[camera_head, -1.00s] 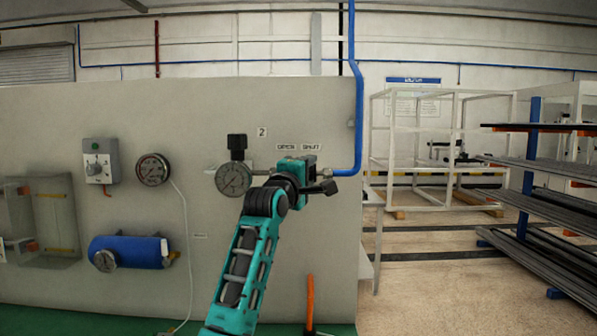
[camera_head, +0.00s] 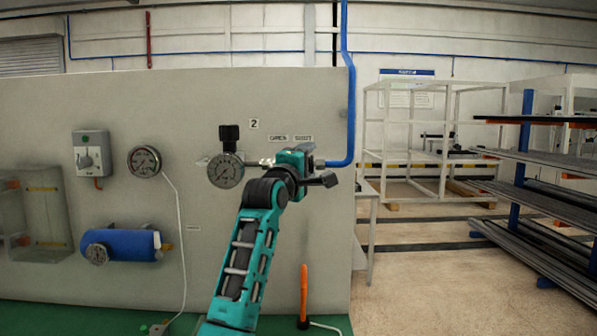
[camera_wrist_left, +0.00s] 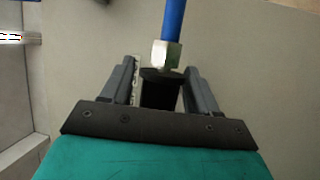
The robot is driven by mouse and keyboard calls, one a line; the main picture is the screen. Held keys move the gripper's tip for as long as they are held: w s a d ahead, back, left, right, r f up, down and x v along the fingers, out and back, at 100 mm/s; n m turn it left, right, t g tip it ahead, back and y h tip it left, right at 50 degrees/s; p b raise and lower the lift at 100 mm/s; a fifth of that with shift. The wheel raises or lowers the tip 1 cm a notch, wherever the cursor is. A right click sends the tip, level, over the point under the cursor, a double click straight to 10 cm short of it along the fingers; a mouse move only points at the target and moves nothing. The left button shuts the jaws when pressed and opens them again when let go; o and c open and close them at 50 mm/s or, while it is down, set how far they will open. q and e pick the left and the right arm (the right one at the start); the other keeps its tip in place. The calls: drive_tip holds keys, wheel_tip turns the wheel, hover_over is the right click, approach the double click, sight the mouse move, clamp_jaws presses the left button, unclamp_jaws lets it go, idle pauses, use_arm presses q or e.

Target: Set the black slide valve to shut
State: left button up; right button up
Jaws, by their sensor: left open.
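My left gripper (camera_head: 300,158) is up against the grey panel, just under the OPEN (camera_head: 278,138) and SHUT (camera_head: 304,138) labels. Its hand hides most of the valve there in the head view. In the left wrist view my left gripper (camera_wrist_left: 160,88) is open, one finger on each side of the black slide valve (camera_wrist_left: 158,94). A metal hex fitting (camera_wrist_left: 165,55) and a blue hose (camera_wrist_left: 173,18) lead away from it. I cannot tell whether the fingers touch the valve, nor the slide's position. My right gripper is not in view.
A pressure gauge (camera_head: 225,171) with a black knob above sits left of the valve. Another gauge (camera_head: 144,161), a grey switch box (camera_head: 91,154) and a blue cylinder (camera_head: 120,244) are further left. A rack (camera_head: 525,160) stands right, past open floor.

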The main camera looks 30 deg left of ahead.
use_arm(q)
drive_tip(key=b+v, duration=0.1)
drive_tip(key=v, duration=1.1)
drive_tip(key=shift+s+b, duration=0.25)
drive_tip(key=shift+b, duration=0.05)
drive_tip(key=shift+d+f, duration=0.1)
